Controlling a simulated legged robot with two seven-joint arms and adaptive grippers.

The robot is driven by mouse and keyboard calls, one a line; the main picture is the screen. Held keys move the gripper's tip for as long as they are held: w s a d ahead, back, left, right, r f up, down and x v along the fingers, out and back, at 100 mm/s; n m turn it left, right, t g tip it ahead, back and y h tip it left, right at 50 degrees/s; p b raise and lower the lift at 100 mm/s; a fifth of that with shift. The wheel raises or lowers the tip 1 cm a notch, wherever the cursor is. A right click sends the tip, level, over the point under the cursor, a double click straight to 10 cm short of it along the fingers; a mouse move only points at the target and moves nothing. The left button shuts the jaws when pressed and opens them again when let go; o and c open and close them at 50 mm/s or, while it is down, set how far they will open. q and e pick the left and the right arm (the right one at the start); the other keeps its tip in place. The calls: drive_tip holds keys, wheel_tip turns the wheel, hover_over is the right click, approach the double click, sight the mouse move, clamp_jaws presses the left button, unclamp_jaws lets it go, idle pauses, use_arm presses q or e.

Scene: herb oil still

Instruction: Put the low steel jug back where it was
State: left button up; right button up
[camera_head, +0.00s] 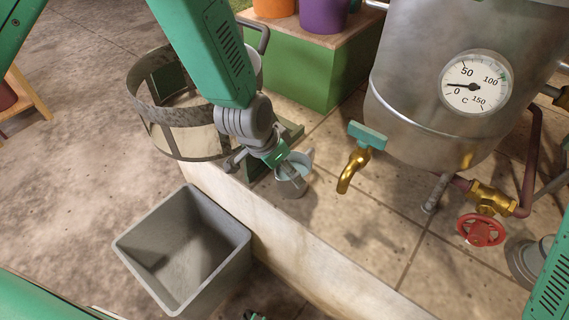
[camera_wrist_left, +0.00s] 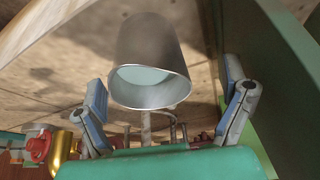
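The low steel jug (camera_head: 291,187) stands upright on the pale ledge in the head view, its mouth up and pale blue-green inside. It also shows in the left wrist view (camera_wrist_left: 150,45), between the two fingers. My left gripper (camera_head: 284,166) is at the jug's near-left upper side. In the wrist view its fingers (camera_wrist_left: 165,85) are spread, with a gap visible on each side of the jug. Whether any part touches the jug cannot be told.
A mesh-sided round basket (camera_head: 180,140) stands left of the jug, beside my left arm. A grey open bin (camera_head: 232,250) is below the ledge. The steel still (camera_head: 410,120) with its dial, brass tap (camera_head: 352,170) and red valve wheel (camera_head: 481,230) are at right. Ledge tiles between jug and tap are clear.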

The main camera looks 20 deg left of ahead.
use_arm(q)
drive_tip(key=shift+d+r, duration=0.15)
drive_tip(key=shift+d, duration=0.25)
drive_tip(key=r, duration=0.1)
drive_tip(key=r+p, duration=0.1)
drive_tip(key=s+r, duration=0.1)
drive_tip(key=r, duration=0.1)
drive_tip(key=shift+d, duration=0.4)
drive_tip(key=shift+s+a+p+v, duration=0.3)
drive_tip(key=shift+p+v, duration=1.05)
drive_tip(key=shift+v, duration=2.65)
drive_tip(key=s+a+f+n+g+y, duration=0.1)
drive_tip(key=s+a+f+n, duration=0.2)
drive_tip(key=s+f, duration=0.7)
drive_tip(key=s+a+f+n+g+y, duration=0.1)
drive_tip(key=s+a+f+n+g, duration=0.1)
drive_tip(key=s+a+f, duration=0.6)
drive_tip(key=s+f+n, duration=0.1)
drive_tip(key=s+f, duration=0.1)
drive_tip(key=s, duration=0.3)
use_arm(e)
drive_tip(key=r, duration=0.1)
drive_tip(key=d+r, duration=0.1)
drive_tip(key=r, duration=0.1)
drive_tip(key=shift+d+r, duration=0.15)
drive_tip(key=shift+r, duration=0.05)
use_arm(q)
drive_tip(key=shift+f, duration=0.1)
